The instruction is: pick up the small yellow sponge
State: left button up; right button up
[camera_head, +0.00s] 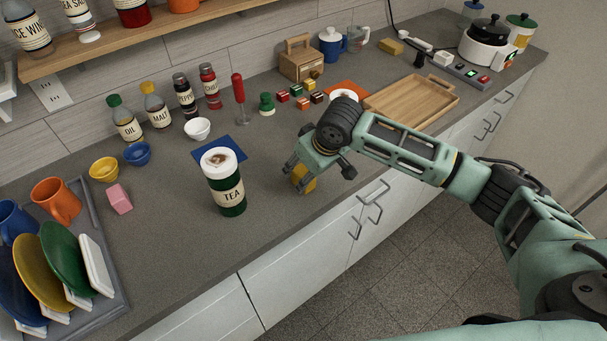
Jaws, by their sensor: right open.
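A small yellow block (306,183) that looks like the sponge lies on the grey counter near its front edge, right of the green TEA cup. My right gripper (302,175) is directly above it, pointing down with its fingers open. The gripper hides part of the block, and I cannot tell whether the fingers touch it. Another yellow block (390,46) lies far back near the wall. My left gripper is not in view.
The tall TEA cup (224,182) with a white lid stands left of my right gripper. A wooden tray (448,96) lies to the right. A pink block (119,199) and a dish rack (103,318) are at the left. The counter between cup and gripper is clear.

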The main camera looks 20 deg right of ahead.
jog(key=shift+x, duration=1.25)
jog(key=shift+w+f, duration=0.15)
jog(key=shift+w, duration=0.05)
jog(key=shift+s, duration=0.1)
jog(key=c, duration=0.9)
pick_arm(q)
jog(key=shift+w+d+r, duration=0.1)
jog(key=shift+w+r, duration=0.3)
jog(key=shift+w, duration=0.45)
